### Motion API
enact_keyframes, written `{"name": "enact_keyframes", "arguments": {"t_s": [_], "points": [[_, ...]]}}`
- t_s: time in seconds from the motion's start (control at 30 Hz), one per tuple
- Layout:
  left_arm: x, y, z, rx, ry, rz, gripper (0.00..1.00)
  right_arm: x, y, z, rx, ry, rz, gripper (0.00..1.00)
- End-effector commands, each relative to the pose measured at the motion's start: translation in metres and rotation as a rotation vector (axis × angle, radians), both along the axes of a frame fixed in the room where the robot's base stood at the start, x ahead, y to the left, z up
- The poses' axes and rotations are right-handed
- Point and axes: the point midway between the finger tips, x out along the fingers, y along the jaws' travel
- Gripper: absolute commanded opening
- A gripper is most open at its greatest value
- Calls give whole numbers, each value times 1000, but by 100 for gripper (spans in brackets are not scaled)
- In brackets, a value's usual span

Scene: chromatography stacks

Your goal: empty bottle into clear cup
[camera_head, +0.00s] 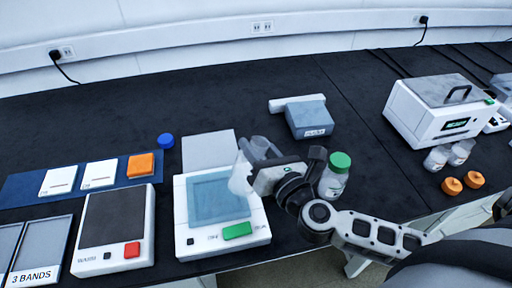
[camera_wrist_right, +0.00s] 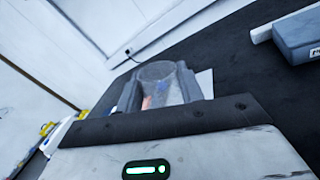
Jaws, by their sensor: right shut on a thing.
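My right gripper (camera_head: 248,168) is shut on a clear, open-topped vessel, which I take to be the bottle. The vessel (camera_head: 240,178) is tilted and held above the far right part of a white device with a blue-grey plate. In the right wrist view the clear vessel (camera_wrist_right: 160,85) stands between the two grey fingers, its round rim showing and a faint orange patch seen through it. My left gripper is not in view.
The white device (camera_head: 262,236) has a green button. A green-capped bottle (camera_head: 334,178) stands right of my gripper. A blue cap (camera_head: 166,140) lies on the black bench. Two clear bottles (camera_head: 436,158) and two orange caps (camera_head: 452,186) are at the right. A grey-blue box (camera_head: 308,118) stands behind.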

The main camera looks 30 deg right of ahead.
Motion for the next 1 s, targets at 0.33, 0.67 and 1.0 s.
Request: {"name": "enact_keyframes", "arguments": {"t_s": [0.33, 0.67, 1.0], "points": [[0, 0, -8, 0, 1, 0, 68, 0, -7, 0, 77, 0, 1, 0], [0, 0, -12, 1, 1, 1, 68, 0, -8, -2, 93, 0, -1, 0], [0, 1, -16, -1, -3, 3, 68, 0, -10, -5, 177, 2, 1, 0]]}}
